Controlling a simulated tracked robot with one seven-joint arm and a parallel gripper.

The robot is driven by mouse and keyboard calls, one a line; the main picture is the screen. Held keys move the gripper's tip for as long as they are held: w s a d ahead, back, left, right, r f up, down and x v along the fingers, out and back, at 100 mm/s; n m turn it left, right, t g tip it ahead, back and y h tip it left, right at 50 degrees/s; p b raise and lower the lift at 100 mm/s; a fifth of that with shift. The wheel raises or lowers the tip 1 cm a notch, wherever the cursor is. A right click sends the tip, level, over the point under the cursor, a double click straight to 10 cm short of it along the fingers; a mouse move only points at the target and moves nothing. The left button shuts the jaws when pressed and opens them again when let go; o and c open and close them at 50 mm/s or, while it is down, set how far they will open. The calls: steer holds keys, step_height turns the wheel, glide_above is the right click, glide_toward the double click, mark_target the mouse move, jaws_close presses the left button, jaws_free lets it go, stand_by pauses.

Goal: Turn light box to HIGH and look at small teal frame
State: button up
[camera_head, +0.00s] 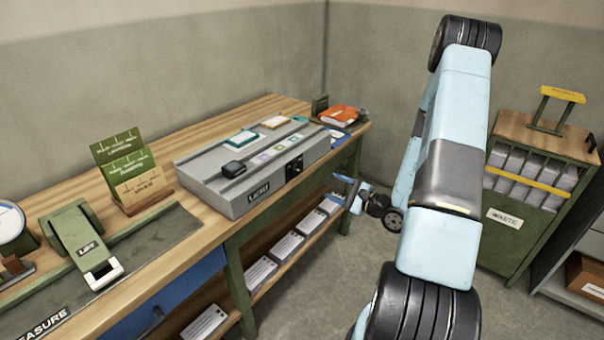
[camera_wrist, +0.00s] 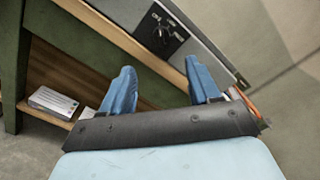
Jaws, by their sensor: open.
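The light box (camera_head: 262,175) is a grey box on the wooden bench, with a label reading LIGHT on its front. Its dark rotary knob (camera_head: 294,168) sits on the front right and also shows in the wrist view (camera_wrist: 163,35), with small markings around it too small to read. A small teal frame (camera_head: 242,138) lies on top of the box. My gripper (camera_head: 357,190) is in front of the box's right end, apart from it. In the wrist view its two blue fingers (camera_wrist: 160,80) are spread and empty, below the knob.
A black block (camera_head: 234,169) and an orange-brown frame (camera_head: 275,122) lie on the box. An orange book (camera_head: 340,114) is at the bench's right end. Paper stacks fill the lower shelf (camera_head: 285,250). A green WASTE cart (camera_head: 525,190) stands at right. Floor between is open.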

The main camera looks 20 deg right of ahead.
mark_target(300, 171)
steer(key=x, duration=1.3)
steer(key=shift+w+a+f, duration=0.1)
steer(key=shift+w, duration=0.3)
steer(key=shift+c, duration=0.2)
steer(key=c, duration=0.9)
steer(key=shift+s+a, duration=0.1)
steer(key=shift+a, duration=0.1)
steer(key=shift+c, duration=0.4)
steer(key=shift+d, duration=0.15)
